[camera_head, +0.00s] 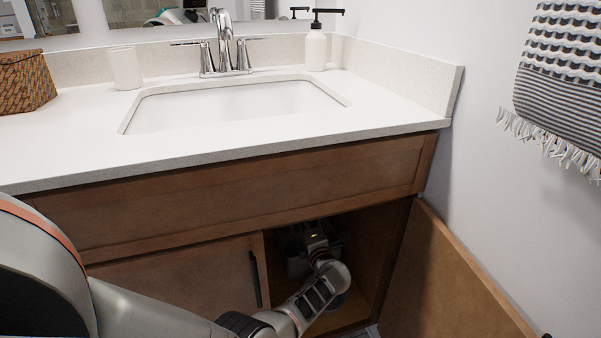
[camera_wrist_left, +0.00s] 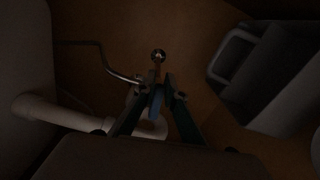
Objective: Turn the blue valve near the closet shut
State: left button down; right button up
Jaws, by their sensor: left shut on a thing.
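My left arm reaches through the open right side of the wooden vanity cabinet (camera_head: 180,205). In the head view my left gripper (camera_head: 312,240) is inside the dark cabinet, its fingertips hard to make out. In the left wrist view the blue valve handle (camera_wrist_left: 156,101) sits between the two fingers of the left gripper (camera_wrist_left: 157,88), which is shut on it. A small metal fitting (camera_wrist_left: 158,55) shows just beyond the fingertips. The handle's exact angle is hard to tell in the dim light. My right gripper is in neither view.
In the left wrist view a white drain pipe (camera_wrist_left: 60,114) and a thin curved metal pipe (camera_wrist_left: 112,68) lie left of the fingers. A grey bin-like container (camera_wrist_left: 262,75) stands at the right. The open cabinet door (camera_head: 450,275) borders the opening on the right.

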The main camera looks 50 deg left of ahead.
pick_arm(q)
jog(key=shift+s+f+m, duration=0.1)
jog(key=shift+f+m, duration=0.35)
jog(key=shift+m, duration=0.45)
jog(key=c, duration=2.1)
grip_release()
jog(key=shift+r, duration=0.1)
jog(key=shift+r, duration=0.1)
